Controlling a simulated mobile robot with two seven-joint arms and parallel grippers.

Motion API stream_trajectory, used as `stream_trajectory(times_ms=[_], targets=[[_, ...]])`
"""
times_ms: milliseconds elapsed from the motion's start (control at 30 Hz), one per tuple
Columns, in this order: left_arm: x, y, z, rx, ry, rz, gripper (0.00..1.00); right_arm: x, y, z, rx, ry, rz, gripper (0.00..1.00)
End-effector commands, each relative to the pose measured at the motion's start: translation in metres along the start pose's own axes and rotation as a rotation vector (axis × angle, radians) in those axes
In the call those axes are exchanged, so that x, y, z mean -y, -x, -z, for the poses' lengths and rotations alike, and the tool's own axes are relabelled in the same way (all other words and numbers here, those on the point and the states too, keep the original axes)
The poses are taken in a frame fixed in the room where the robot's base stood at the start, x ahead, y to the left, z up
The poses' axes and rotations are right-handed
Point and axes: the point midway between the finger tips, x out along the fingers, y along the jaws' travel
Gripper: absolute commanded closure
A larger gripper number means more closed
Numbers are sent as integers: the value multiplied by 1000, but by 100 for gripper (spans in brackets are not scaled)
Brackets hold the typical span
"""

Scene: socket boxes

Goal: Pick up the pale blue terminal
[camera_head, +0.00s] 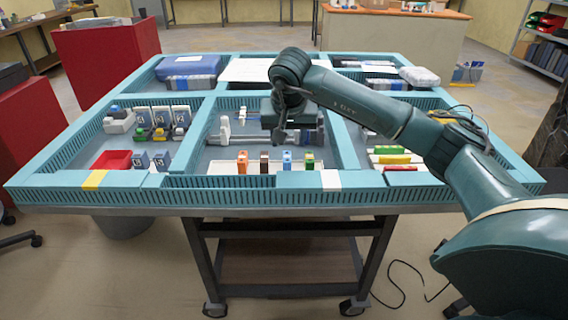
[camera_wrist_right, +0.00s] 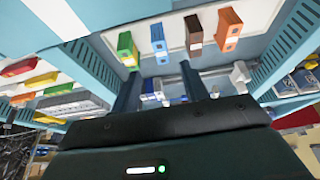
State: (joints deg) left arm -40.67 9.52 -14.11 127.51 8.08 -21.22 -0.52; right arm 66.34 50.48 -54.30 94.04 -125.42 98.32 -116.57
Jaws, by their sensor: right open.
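The pale blue terminal (camera_head: 287,160) stands upright in the front middle compartment, between a brown terminal (camera_head: 264,163) and a green one (camera_head: 310,160). In the right wrist view the pale blue terminal (camera_wrist_right: 158,40) lies beyond the fingertips, roughly in line with the gap between them. My right gripper (camera_head: 281,138) hangs above the middle compartment, behind the terminal row, and its fingers (camera_wrist_right: 162,88) are spread apart with nothing held between them. The gripper is apart from the terminals. My left gripper is not in view.
An orange terminal (camera_head: 242,162) ends the row at left. Grey-white parts (camera_head: 225,130) lie behind the row. Teal divider walls and the front rail (camera_head: 230,182) surround the compartment. A red tray (camera_head: 112,160) is at left; red, yellow and green pieces (camera_head: 391,159) are at right.

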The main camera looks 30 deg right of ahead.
Motion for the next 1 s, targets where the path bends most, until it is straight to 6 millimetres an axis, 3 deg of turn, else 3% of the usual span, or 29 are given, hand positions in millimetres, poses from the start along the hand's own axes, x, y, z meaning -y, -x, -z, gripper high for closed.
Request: stream_trajectory(times_ms=[100, 367, 633, 1000], targets=[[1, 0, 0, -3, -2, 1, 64, 0, -22, -1, 4, 0, 0, 55], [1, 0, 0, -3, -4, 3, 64, 1, -42, -2, 3, 0, 2, 55], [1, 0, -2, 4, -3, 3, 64, 2, -80, -3, 3, -1, 3, 55], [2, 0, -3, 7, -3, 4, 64, 2, -88, -3, 0, 1, 4, 58]])
